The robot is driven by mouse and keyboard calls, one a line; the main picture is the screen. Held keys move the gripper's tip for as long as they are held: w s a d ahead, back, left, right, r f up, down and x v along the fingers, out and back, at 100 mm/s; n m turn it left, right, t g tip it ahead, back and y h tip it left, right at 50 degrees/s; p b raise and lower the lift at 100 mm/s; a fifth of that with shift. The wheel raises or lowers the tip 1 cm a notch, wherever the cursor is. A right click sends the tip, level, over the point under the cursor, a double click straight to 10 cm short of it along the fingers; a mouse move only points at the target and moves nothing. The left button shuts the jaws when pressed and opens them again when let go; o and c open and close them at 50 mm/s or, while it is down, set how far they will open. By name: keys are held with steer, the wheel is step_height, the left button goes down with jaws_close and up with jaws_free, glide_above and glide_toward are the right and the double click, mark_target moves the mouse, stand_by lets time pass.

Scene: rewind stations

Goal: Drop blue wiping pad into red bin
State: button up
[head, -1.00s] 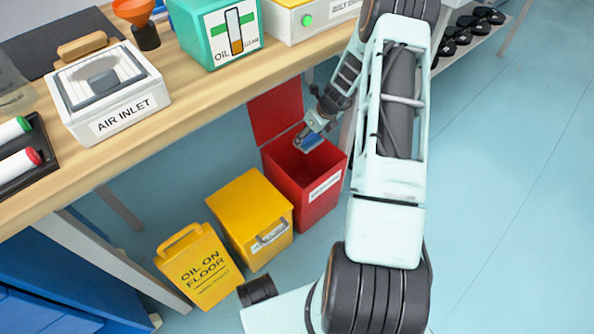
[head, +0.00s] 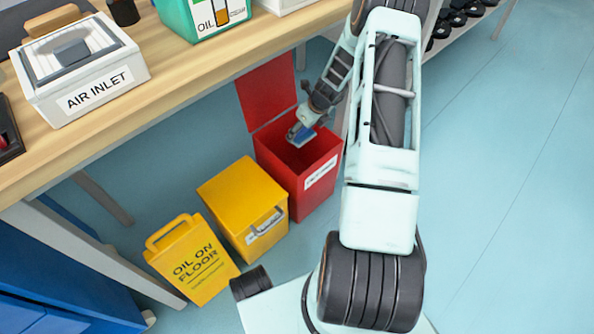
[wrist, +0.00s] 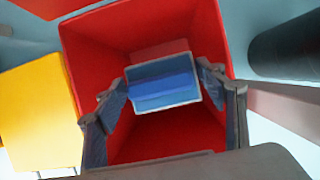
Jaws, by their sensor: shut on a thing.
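The red bin (head: 318,179) stands on the floor beside the bench with its lid (head: 267,92) raised. It also fills the middle of the wrist view (wrist: 100,35). My gripper (head: 301,135) is at the bin's mouth, pointing down into it. It is shut on the blue wiping pad (head: 303,136). In the wrist view the blue pad (wrist: 160,86) lies between the two fingers, with the red inside of the bin around and below it. I cannot tell exactly how deep the pad is below the rim.
A yellow bin (head: 243,205) stands just left of the red bin. A yellow "oil on floor" sign (head: 192,264) is further left. The floor at right is clear.

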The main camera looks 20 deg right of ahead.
steer(key=o, duration=1.2)
steer(key=v, duration=1.2)
steer(key=shift+w+r, duration=0.1)
